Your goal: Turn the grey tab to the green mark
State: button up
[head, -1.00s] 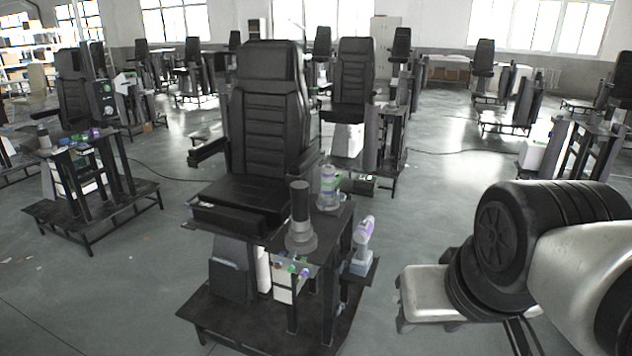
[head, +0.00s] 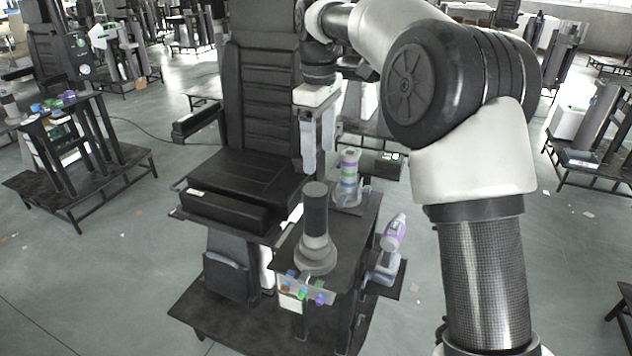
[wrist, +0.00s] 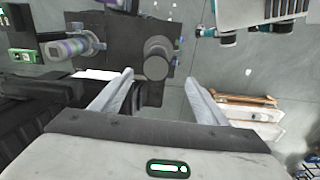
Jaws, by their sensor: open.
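My gripper (head: 318,160) hangs fingers-down beside the seat, above the console table, open and empty. In the wrist view its fingertips (wrist: 159,78) are wide apart. A banded column (head: 349,172) in white, green and purple stands on the table, just right of and below my fingers. It lies left of the fingers in the wrist view (wrist: 70,48). A grey clamp-like part (head: 365,192) sits at its foot; I cannot tell whether this is the grey tab. The green mark cannot be told for sure from the green bands.
A dark upright handle (head: 316,212) on a grey round base stands at the table front, above several coloured knobs (head: 302,291). A purple and white device (head: 394,233) stands on a side shelf. The black chair (head: 263,100) rises left of my gripper. A low box (head: 388,164) is behind.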

aim_at(316, 209)
jog(key=f, duration=1.2)
jog(key=w+f, duration=0.1)
jog(key=f, duration=0.5)
jog(key=shift+w+a+f+b, duration=0.1)
jog(key=shift+a+b, duration=0.2)
jog(key=shift+b, duration=0.1)
jog(key=shift+c, duration=0.5)
jog(key=shift+n, duration=0.3)
jog(key=c, duration=1.4)
